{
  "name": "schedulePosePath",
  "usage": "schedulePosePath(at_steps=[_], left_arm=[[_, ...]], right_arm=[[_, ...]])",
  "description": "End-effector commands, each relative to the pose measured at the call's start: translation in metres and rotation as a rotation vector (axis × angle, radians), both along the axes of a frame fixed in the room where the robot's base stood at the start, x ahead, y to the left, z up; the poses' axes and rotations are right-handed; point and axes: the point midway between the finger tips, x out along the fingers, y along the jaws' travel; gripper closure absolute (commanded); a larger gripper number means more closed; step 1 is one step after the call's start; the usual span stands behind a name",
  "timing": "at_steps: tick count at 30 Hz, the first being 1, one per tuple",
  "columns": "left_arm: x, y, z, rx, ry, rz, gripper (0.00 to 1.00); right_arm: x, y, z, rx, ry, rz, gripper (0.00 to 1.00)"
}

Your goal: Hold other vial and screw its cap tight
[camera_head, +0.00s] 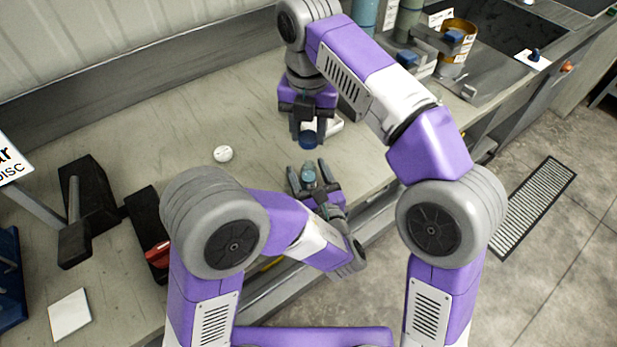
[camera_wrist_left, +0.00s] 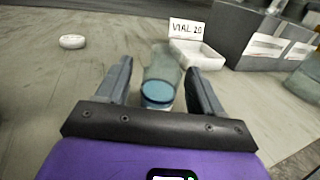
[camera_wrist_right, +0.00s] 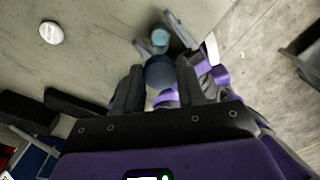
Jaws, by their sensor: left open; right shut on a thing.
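The vial (camera_wrist_left: 160,70) is clear with teal contents. In the left wrist view it stands between the fingers of my left gripper (camera_wrist_left: 157,85), which is open around it. It also shows in the head view (camera_head: 309,173). My right gripper (camera_head: 308,130) points down and is shut on a dark blue cap (camera_head: 308,142). In the right wrist view the cap (camera_wrist_right: 160,72) sits between the fingertips, with the teal vial (camera_wrist_right: 159,38) just beyond it. The cap appears apart from the vial. Whether the left fingers touch the vial is unclear.
A white holder (camera_wrist_left: 199,54) with a "VIAL 20" card (camera_wrist_left: 187,29) stands behind the vial. A white round piece (camera_head: 223,154) lies on the bench to the left. Dark fixtures (camera_head: 88,195) stand further left. Canisters and equipment (camera_head: 455,45) fill the back right.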

Motion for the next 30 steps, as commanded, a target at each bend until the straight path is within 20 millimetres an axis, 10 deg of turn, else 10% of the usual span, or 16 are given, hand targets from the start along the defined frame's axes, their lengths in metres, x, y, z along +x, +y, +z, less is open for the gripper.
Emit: schedulePosePath(at_steps=[16,30], left_arm=[[0.0,0.0,0.0,0.0,0.0,0.0,1.0],[0.0,0.0,0.0,0.0,0.0,0.0,1.0]], right_arm=[[0.0,0.0,0.0,0.0,0.0,0.0,0.88],[0.001,-0.001,-0.043,0.0,0.003,-0.001,0.88]])
